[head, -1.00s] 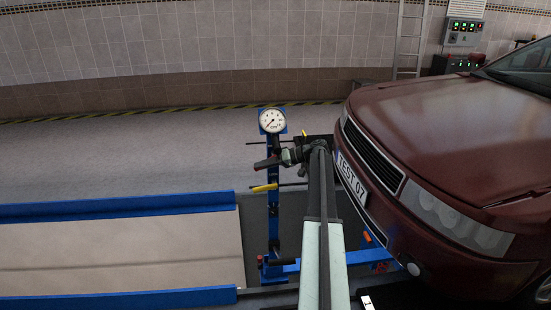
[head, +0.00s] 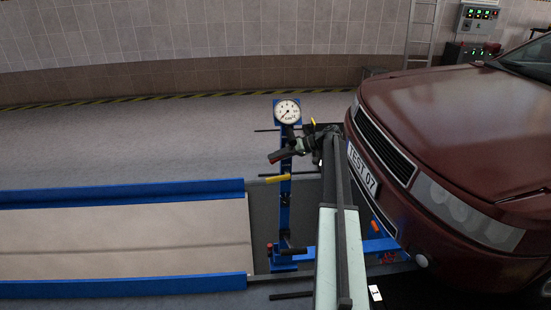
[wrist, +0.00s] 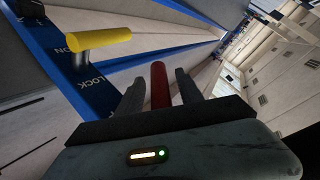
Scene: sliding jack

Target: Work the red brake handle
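The red brake handle (head: 281,156) juts left from the blue jack post (head: 284,210), below the round dial gauge (head: 287,111). In the wrist view the red handle (wrist: 160,84) stands between the two dark fingers of my gripper (wrist: 160,92), with narrow gaps visible on both sides. My gripper is open around it and does not look closed on it. In the head view my gripper (head: 300,147) is at the handle's right end, and my arm partly hides that area. A yellow handle (head: 278,178) sits lower on the post; it also shows in the wrist view (wrist: 98,39), beside lettering ending in "LOCK".
The dark red car (head: 450,130) stands close on the right of my arm. Blue rails (head: 120,193) edge a pale platform (head: 110,235) on the left. Open grey floor (head: 130,150) lies behind the jack.

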